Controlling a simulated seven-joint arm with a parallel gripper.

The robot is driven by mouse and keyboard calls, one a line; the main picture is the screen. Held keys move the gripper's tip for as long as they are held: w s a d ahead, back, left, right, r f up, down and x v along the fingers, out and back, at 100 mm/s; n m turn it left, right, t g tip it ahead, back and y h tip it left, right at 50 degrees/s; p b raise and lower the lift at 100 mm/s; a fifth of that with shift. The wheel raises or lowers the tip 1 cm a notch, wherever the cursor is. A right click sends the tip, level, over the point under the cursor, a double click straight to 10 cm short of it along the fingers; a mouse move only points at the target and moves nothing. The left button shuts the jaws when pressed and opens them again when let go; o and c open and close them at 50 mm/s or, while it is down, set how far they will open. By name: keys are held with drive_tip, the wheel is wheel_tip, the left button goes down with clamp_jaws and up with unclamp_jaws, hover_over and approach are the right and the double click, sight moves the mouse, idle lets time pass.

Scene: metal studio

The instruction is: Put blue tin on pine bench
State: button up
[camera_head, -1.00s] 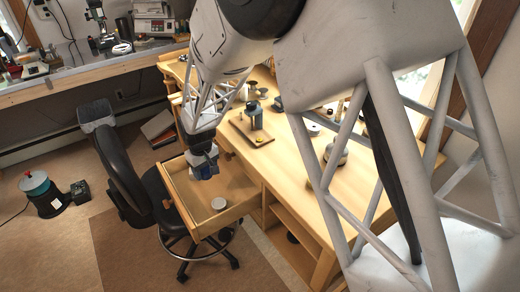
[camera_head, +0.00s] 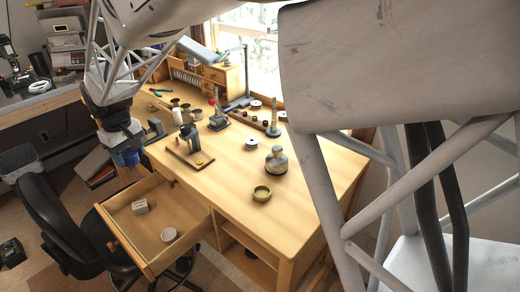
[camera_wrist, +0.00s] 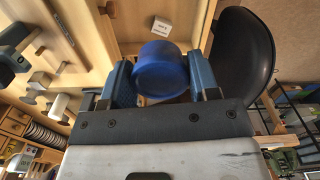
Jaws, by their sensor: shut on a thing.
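The blue tin (camera_wrist: 160,70) is a short round tin held between the two fingers of my gripper (camera_wrist: 163,82) in the wrist view. In the head view the tin (camera_head: 127,157) shows below my gripper (camera_head: 124,145), in the air near the back left corner of the open drawer. The pine bench (camera_head: 225,178) is a light wooden workbench with a broad top, to the right of my gripper. The fingers are shut on the tin.
The open drawer (camera_head: 205,228) holds a small white box (camera_head: 140,207) and a round pale tin (camera_head: 169,235). The bench's front right top is clear. A black chair (camera_head: 62,210) stands at left.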

drive_tip(key=w+d+r+m, duration=0.1)
drive_tip(key=w+d, duration=0.1)
drive_tip(key=d, duration=1.2)
drive_tip(key=w+d+r+m, duration=0.1)
drive_tip(key=d, duration=1.3)
drive_tip(key=s+d+f+m, duration=0.1)
drive_tip(key=s+d, duration=0.4)
drive_tip(key=d, duration=0.8)
drive_tip(key=s+d+m, duration=0.1)
drive_tip(key=s+d, duration=0.4)
drive_tip(key=d, duration=0.7)
wheel_tip(320, 180, down, 5)
drive_tip(key=shift+w+d+f, duration=0.1)
drive_tip(key=shift+w+f, duration=0.05)
drive_tip(key=shift+w, duration=0.15)
drive_tip(key=w, duration=0.5)
drive_tip(key=w+d+f, duration=0.1)
drive_tip(key=w, duration=0.9)
drive_tip(key=shift+w+d+f, duration=0.15)
drive_tip(key=shift+w+f, duration=0.05)
drive_tip(key=shift+w, duration=0.15)
drive_tip(key=shift+f, duration=1.75)
